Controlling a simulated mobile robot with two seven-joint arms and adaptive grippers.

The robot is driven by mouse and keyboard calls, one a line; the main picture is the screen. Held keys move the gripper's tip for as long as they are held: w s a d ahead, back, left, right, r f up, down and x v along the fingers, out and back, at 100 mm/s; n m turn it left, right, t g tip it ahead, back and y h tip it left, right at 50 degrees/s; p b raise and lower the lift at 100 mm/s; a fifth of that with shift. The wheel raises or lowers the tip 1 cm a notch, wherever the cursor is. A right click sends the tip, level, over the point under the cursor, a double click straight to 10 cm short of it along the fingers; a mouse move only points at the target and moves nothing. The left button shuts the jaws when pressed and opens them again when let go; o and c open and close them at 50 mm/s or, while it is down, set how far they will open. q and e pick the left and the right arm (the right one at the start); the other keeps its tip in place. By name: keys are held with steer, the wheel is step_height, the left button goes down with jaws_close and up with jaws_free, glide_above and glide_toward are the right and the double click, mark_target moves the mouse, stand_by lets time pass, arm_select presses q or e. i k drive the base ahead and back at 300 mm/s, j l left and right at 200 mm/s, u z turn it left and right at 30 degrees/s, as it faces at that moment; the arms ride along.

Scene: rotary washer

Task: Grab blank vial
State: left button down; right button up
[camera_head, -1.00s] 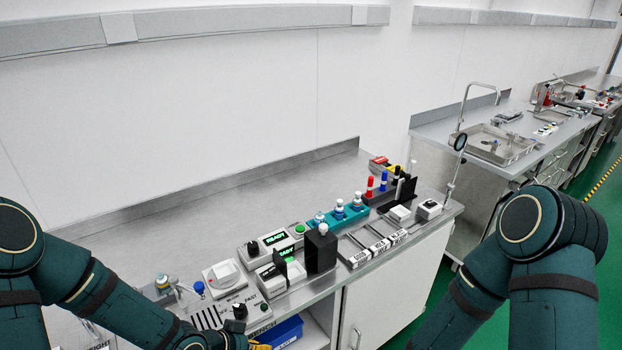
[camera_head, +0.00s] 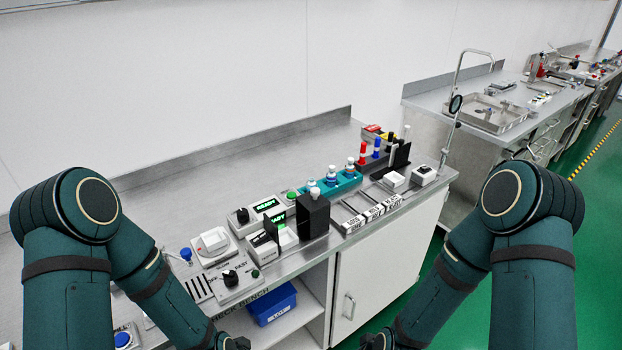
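Several small vials with white-and-blue tops stand upright in a teal rack (camera_head: 345,183) at the right part of the near bench. One rack vial (camera_head: 350,166) is at the right end, and another (camera_head: 330,174) is in the middle. A further white-topped vial (camera_head: 315,192) shows at the top of a black box (camera_head: 313,217) in front of the rack. I cannot tell which vial is the blank one; labels are too small to read. Both my arms reach down to the bottom edge, left and right of the picture's middle. Their fingers are out of the picture.
Lit display units (camera_head: 265,203), a white dial unit (camera_head: 212,245) and a black-knob control panel (camera_head: 233,281) stand left of the black box. A blue bin (camera_head: 272,303) sits on the shelf below. Red and blue markers (camera_head: 362,151) stand behind right. The bench's back left is clear.

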mark_target(311, 183)
steer(key=l+u, duration=0.15)
steer(key=u, duration=0.2)
steer(key=i+l+u, duration=0.1)
steer(key=u, duration=0.3)
steer(key=l+u, duration=0.35)
steer(key=k+l+u, duration=0.1)
steer(key=l+u, duration=0.35)
steer(key=l, duration=0.4)
